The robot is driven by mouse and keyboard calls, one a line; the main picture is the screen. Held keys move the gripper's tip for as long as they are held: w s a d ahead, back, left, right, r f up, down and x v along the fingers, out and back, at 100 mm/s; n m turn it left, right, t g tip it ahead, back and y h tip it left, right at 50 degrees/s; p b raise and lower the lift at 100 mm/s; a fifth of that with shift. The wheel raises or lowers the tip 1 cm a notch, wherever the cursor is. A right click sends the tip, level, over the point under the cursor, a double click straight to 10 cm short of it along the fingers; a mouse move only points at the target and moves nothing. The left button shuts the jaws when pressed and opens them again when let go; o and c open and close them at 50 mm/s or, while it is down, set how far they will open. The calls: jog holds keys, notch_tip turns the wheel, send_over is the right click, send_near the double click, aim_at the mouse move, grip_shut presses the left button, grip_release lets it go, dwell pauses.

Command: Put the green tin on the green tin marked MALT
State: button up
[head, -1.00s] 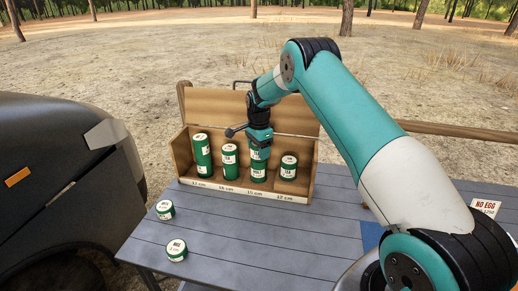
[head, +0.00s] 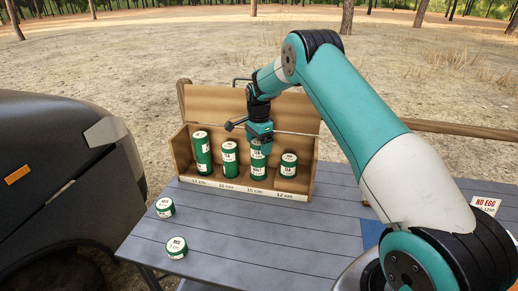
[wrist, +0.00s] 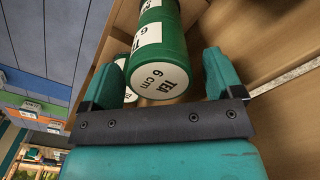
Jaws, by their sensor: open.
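My gripper (head: 261,142) is open at the top of the third stack from the left in the wooden box. In the wrist view, the top green tin (wrist: 158,72), marked TEA 6 cm, shows between the spread fingers, with gaps at both sides. It stands on a lower green tin (head: 258,173), whose small label seems to read MALT. My gripper partly hides the top tin in the head view.
The wooden box (head: 249,190) has compartments labelled 17, 16, 15 and 12 cm. Other green tins stand at left (head: 202,152), second (head: 229,158) and right (head: 289,165). Two short tins (head: 165,208) (head: 177,248) sit on the grey table (head: 225,235), otherwise clear in front.

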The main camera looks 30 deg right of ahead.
aim_at(258, 142)
jog(key=r, duration=0.3)
jog(key=r+b, duration=0.1)
jog(key=r, duration=0.6)
jog(key=shift+s+a+r, duration=0.1)
jog(key=shift+a+r, duration=0.1)
jog(key=shift+a, duration=0.05)
jog(key=s+a+r+n+y, duration=0.1)
jog(key=s+a+r+n, duration=0.35)
jog(key=s+a, duration=0.2)
jog(key=s+a+r+n, duration=0.4)
jog(key=s+a+n, duration=0.15)
jog(key=a, duration=0.25)
jog(key=s+a+n+y, duration=0.1)
jog(key=s+a+n, duration=0.2)
jog(key=s, duration=0.6)
jog(key=s+a+n+y, duration=0.1)
jog(key=s+a+n, duration=0.3)
jog(key=s+n, duration=0.3)
jog(key=s+a+n+y, duration=0.1)
jog(key=s+a+n, duration=0.3)
jog(key=s, duration=0.8)
jog(key=shift+s+a+r+n, duration=0.2)
jog(key=shift+s+a+n, duration=0.05)
jog(key=shift+n, duration=0.35)
